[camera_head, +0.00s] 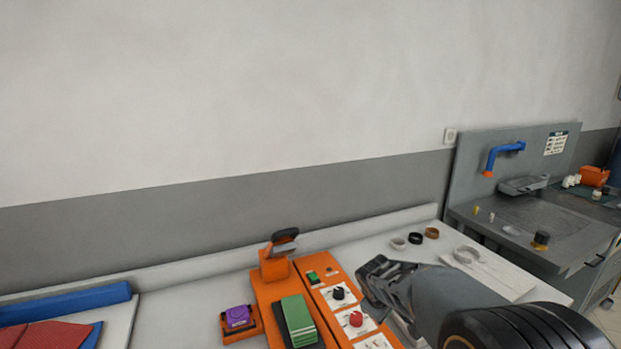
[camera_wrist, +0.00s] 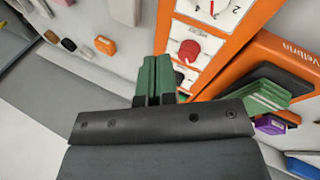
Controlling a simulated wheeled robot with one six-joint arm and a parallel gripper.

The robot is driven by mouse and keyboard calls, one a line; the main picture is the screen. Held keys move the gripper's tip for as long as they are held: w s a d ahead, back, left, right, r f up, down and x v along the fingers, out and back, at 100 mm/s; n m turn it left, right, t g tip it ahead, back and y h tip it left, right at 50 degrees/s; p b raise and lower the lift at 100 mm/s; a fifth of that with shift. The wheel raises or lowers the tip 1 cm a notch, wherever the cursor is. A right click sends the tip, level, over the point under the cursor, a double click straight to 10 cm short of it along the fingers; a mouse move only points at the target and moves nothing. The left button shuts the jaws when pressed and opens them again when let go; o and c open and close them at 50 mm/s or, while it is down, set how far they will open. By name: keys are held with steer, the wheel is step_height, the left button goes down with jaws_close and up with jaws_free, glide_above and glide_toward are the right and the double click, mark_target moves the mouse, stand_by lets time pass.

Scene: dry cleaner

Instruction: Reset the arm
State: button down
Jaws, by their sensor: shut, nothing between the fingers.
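My gripper (camera_head: 374,284) is at the right of the orange machine in the head view, in front of its control panel. In the wrist view, its two green fingertips (camera_wrist: 156,77) are together with nothing between them. The arm reaches in from the lower right of the head view and hides part of the counter.
The orange machine (camera_head: 262,290) holds a green stack (camera_head: 298,316); its panel has a red knob (camera_head: 355,319) and a black knob (camera_head: 338,294). A purple item (camera_head: 238,316) sits left. Several rings, one black (camera_head: 415,238), lie behind the arm. A grey sink unit (camera_head: 500,210) stands right.

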steer(key=s+r+m+y, duration=0.1)
steer(key=s+r+m, duration=0.2)
steer(key=s, duration=0.7)
steer(key=s+a+r+m+y, duration=0.1)
steer(key=s+r+m, duration=0.3)
steer(key=s, duration=0.5)
steer(key=shift+s+a+r+m+y, duration=0.15)
steer(key=shift+s+a+m+y, duration=0.2)
steer(key=shift+m+y, duration=0.3)
